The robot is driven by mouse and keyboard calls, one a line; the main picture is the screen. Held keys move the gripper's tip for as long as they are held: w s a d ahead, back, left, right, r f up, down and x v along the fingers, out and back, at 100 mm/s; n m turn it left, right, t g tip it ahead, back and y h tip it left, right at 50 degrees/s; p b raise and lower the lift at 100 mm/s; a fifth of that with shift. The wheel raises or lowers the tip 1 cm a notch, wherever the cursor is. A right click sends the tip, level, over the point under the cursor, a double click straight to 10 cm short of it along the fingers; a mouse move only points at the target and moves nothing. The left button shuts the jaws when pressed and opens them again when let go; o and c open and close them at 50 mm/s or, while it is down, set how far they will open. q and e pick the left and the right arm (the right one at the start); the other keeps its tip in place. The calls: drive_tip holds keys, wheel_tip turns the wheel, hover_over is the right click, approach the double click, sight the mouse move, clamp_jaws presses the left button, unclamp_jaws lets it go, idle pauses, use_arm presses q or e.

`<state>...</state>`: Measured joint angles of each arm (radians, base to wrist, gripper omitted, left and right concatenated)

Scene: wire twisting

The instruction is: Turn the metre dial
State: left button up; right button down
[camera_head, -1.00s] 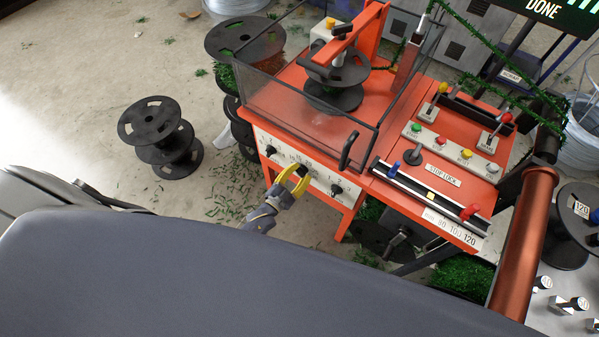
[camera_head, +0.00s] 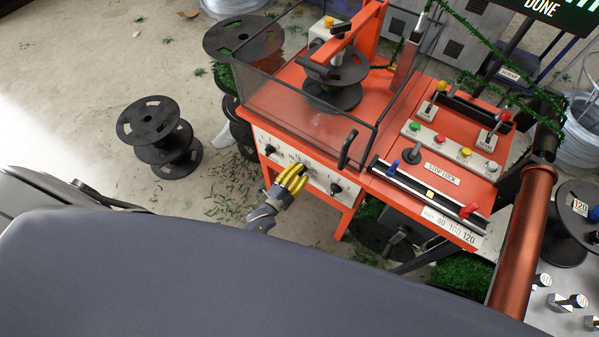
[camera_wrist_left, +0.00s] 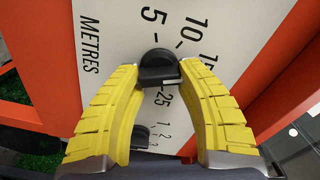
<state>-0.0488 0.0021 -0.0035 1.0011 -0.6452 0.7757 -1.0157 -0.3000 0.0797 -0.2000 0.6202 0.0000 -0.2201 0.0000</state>
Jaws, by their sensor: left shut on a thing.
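The metre dial is a black knob (camera_wrist_left: 158,66) on a white panel marked METRES in my left wrist view. Printed numbers such as 5, 10, 15 and 25 surround it. My left gripper (camera_wrist_left: 164,74) has yellow ribbed fingers, one on each side of the knob, and is shut on it. In the head view, my left gripper (camera_head: 298,172) is at the middle knob of the panel (camera_head: 322,177) on the front of the orange machine. The fingers hide most of the dial there. My right gripper is not in view.
Another black knob (camera_head: 268,150) is left of the dial, and a further knob (camera_head: 336,189) is to its right. A black handle (camera_head: 347,149) sticks out above the panel.

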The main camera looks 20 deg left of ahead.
use_arm(q)
drive_tip(key=shift+w+r, duration=0.1)
idle(0.3)
drive_tip(key=o, duration=1.2)
drive_tip(key=v, duration=1.2)
